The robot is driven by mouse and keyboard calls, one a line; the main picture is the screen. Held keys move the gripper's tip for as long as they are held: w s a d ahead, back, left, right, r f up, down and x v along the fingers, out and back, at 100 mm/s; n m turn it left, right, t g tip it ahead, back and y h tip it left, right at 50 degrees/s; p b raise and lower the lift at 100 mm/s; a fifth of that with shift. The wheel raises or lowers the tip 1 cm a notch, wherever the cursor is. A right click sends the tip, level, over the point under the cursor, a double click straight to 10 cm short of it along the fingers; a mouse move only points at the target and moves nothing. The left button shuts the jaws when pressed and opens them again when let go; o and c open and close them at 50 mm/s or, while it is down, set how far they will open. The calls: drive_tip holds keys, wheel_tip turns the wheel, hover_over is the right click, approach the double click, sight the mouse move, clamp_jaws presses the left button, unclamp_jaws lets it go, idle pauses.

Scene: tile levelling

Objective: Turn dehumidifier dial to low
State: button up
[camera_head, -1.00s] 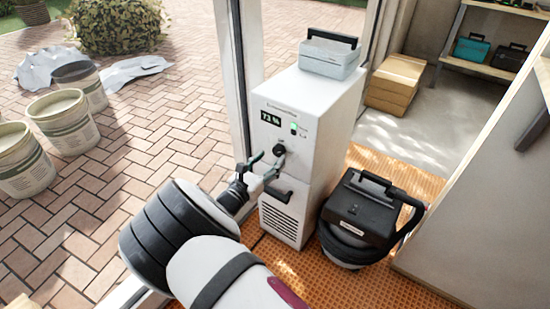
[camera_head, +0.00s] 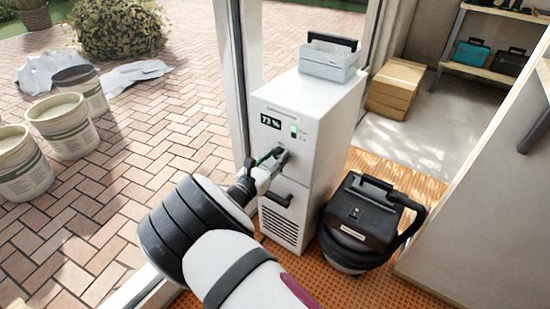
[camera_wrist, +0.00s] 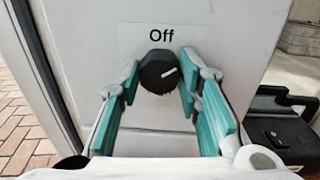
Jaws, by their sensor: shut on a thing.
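The dial's white pointer mark is tilted to the upper right. My gripper (camera_head: 268,158) is at the front panel, and in the wrist view its two teal-padded fingers (camera_wrist: 160,78) lie on either side of the dial, shut on it. In the head view the fingers hide most of the dial.
A grey box (camera_head: 330,62) sits on top of the dehumidifier. A black vacuum cleaner (camera_head: 362,212) stands close to its right. A door frame is to the left, and buckets (camera_head: 66,127) stand on the paving outside.

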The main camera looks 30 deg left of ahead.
drive_tip(key=shift+f+m+b, duration=0.1)
drive_tip(key=shift+m+b, duration=0.45)
drive_tip(key=shift+m, duration=2.95)
drive_tip(key=o, duration=1.1)
drive_tip(key=shift+o, duration=0.2)
drive_tip(key=s, duration=1.2)
drive_tip(key=shift+a+f, duration=0.15)
